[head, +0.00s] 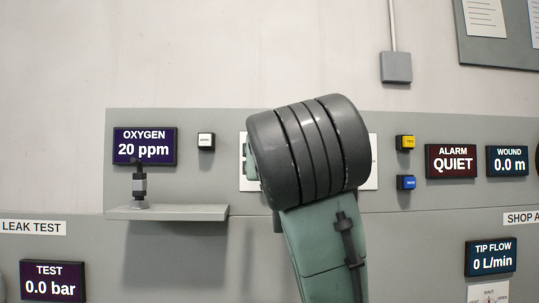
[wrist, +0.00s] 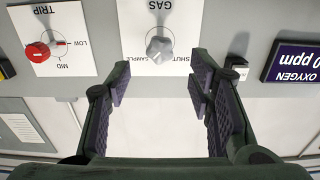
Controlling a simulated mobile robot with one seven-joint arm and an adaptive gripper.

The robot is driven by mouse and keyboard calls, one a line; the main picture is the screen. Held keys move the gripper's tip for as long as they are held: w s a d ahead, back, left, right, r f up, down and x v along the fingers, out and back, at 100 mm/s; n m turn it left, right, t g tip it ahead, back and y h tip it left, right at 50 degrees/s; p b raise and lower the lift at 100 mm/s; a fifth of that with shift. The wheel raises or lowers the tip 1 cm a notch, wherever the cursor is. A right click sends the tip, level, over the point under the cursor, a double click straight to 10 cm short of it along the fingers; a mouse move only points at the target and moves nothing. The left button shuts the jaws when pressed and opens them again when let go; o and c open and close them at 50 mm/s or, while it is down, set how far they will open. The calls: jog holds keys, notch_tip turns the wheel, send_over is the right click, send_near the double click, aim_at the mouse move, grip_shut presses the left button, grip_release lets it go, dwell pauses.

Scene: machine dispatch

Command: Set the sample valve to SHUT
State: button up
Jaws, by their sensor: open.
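In the wrist view, which is upside down, a grey valve knob (wrist: 159,48) sits on a white plate (wrist: 133,20) marked GAS, with SHUT and SAMPLE lettered near it. I cannot tell clearly which mark the knob points at. My gripper (wrist: 159,83) is open and empty, its fingers to either side below the knob in the picture, apart from it.
A TRIP plate (wrist: 75,20) with a red knob (wrist: 37,51) is left in the wrist view. A small switch (wrist: 238,66) and the OXYGEN display (wrist: 292,62) are right. In the head view, a shelf (head: 170,213) juts out below the OXYGEN display, holding a small fitting (head: 139,186).

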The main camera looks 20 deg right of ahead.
jog(key=p+x, duration=0.2)
jog(key=x, duration=0.6)
jog(key=shift+c, duration=0.2)
grip_shut()
